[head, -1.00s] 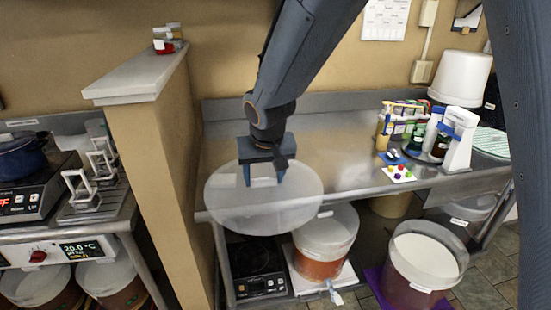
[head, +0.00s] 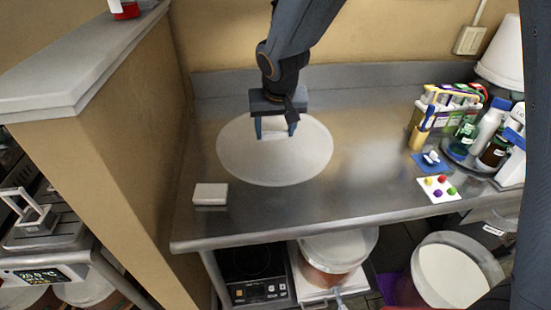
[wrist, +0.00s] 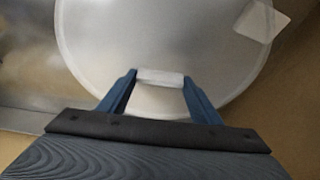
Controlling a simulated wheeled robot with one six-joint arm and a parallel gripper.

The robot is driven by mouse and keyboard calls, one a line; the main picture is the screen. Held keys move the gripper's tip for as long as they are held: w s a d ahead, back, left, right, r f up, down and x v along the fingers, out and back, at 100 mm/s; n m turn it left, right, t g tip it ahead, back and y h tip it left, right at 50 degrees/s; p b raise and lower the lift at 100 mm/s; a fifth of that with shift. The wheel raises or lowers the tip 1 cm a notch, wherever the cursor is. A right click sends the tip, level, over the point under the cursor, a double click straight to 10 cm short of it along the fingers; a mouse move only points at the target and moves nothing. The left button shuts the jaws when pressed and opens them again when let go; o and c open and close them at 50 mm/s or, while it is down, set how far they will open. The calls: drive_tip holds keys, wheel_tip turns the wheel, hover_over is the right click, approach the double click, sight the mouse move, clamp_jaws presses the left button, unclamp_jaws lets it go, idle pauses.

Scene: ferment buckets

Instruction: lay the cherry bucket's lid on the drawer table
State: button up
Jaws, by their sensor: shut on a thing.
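My gripper (head: 278,128) is shut on the white handle block of a round, translucent white lid (head: 275,165). In the wrist view both blue fingers (wrist: 160,100) flank the handle (wrist: 160,77) at the middle of the lid's near part. The lid is level over the left part of the steel table (head: 370,195), inside its edges as seen from the head. I cannot tell whether it touches the top or hovers just above. An open bucket (head: 445,275) with pale contents stands on the floor at the lower right; its label is not readable.
A small white block (head: 210,194) lies left of the lid near the table's front edge. A tan partition wall (head: 130,170) bounds the left. Bottles (head: 490,130), a blue mat (head: 432,161) and a card with coloured dots (head: 438,189) are at the right. A lidded bucket (head: 338,250) stands below.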

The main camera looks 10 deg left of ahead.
sight(275, 141)
wheel_tip(275, 141, down, 4)
drive_tip(key=shift+f, duration=0.1)
drive_tip(key=shift+s+a+f+b, duration=0.1)
drive_tip(key=shift+f+b, duration=0.35)
drive_tip(key=shift+f, duration=1.85)
drive_tip(key=shift+f+b, duration=0.5)
drive_tip(key=shift+b, duration=0.3)
drive_tip(key=o, duration=1.3)
drive_tip(key=shift+c, duration=0.2)
